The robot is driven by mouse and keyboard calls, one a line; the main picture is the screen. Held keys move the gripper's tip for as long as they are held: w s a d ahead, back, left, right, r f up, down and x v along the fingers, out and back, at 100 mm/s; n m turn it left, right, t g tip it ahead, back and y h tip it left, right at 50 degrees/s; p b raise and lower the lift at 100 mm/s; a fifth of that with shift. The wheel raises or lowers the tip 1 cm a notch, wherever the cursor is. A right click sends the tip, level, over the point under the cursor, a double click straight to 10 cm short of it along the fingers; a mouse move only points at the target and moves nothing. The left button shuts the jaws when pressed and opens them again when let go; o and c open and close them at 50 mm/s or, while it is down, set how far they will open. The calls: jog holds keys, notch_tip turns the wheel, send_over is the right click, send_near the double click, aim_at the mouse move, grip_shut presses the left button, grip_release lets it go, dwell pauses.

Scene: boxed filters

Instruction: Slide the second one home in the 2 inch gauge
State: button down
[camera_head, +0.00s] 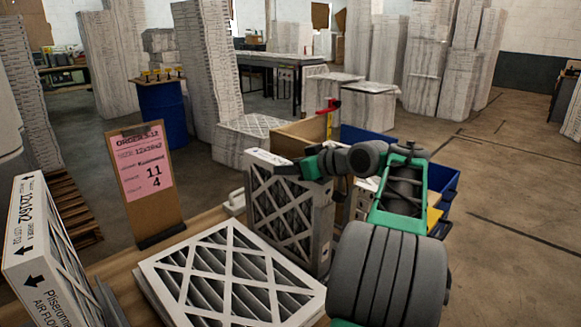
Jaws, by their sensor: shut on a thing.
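A pleated filter with a white lattice face (283,215) stands upright on the wooden bench, behind the flat filter. My gripper (300,170) is shut on the upper right part of this upright filter. My arm comes in from the right and covers what lies behind it. Another white-framed filter (228,282) lies flat at the front of the bench, perhaps on others. A small white block (235,203) sits just left of the upright filter. I cannot tell which part is the 2 inch gauge, or whether the filter's lower edge is seated.
A clipboard (153,185) with a pink order card stands upright on the bench. Behind my gripper are a wooden box (300,133) and a blue bin (444,180). Tall filter stacks fill the background.

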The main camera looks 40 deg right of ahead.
jog(key=shift+f, duration=0.25)
jog(key=shift+r, duration=0.25)
jog(key=shift+r+p, duration=0.4)
jog(key=shift+r, duration=0.1)
jog(key=shift+f, duration=0.25)
dwell(0.4)
jog(key=shift+f+b, duration=0.35)
jog(key=shift+b, duration=0.15)
jog(key=shift+f, duration=0.1)
jog(key=c, duration=0.7)
grip_release()
jog(key=shift+c, duration=0.2)
